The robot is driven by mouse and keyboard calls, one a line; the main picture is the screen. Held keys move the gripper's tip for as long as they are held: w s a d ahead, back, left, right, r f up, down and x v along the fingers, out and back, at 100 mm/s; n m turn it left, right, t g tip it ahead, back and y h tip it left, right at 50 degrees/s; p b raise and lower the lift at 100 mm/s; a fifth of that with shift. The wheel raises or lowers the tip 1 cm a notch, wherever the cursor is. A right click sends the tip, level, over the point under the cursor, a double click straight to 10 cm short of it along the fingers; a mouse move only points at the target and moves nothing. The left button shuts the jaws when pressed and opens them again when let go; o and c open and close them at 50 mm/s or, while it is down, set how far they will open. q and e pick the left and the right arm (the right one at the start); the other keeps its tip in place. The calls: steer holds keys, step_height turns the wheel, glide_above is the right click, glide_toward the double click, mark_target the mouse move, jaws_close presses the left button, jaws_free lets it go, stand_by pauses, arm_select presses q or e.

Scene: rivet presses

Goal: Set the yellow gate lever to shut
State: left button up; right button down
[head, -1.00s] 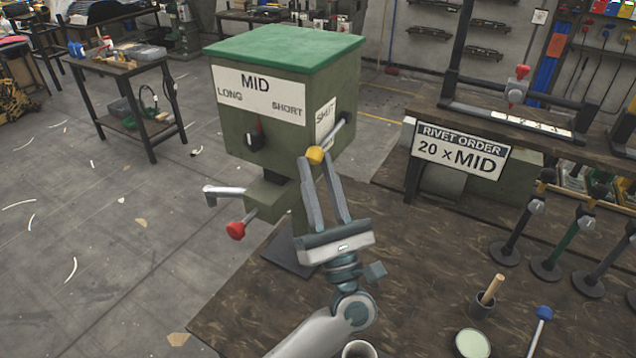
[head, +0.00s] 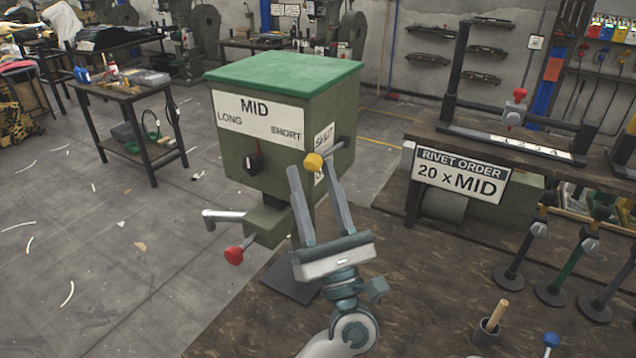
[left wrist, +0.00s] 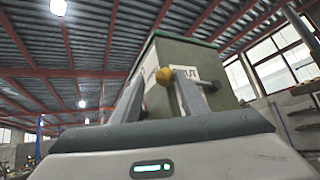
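The yellow gate lever's knob (head: 313,163) is on the right side of the green press (head: 270,110). Its grey bar runs up and right from the knob, across the lower edge of the white SHUT label (head: 323,137). A second label below is mostly hidden. My left gripper (head: 309,165) is at the knob, one finger on each side, with a gap visible at the left finger. Contact with the right finger is unclear. The left wrist view shows the knob (left wrist: 164,76) close to the right finger. My right gripper is out of view.
A red-knobbed lever (head: 234,255) and a grey crank (head: 222,215) project low on the press. The RIVET ORDER 20 x MID sign (head: 461,174) stands to the right.

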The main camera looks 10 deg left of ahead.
arm_select(q)
steer(key=shift+s+a+r, duration=0.1)
steer(key=shift+s, duration=0.3)
steer(key=shift+w, duration=0.1)
steer(key=shift+w+f, duration=0.15)
steer(key=shift+f, duration=0.05)
arm_select(e)
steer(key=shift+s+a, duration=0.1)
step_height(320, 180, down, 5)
steer(key=b, duration=0.5)
arm_select(q)
steer(key=b+v, duration=0.3)
steer(key=v, duration=1.4)
steer(key=shift+b, duration=0.35)
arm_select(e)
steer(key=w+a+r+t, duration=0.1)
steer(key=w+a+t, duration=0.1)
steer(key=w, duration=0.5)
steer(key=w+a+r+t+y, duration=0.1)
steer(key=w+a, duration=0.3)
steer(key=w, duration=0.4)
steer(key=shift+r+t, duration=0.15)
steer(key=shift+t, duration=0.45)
arm_select(q)
steer(key=shift+f, duration=0.1)
steer(key=shift+f, duration=0.1)
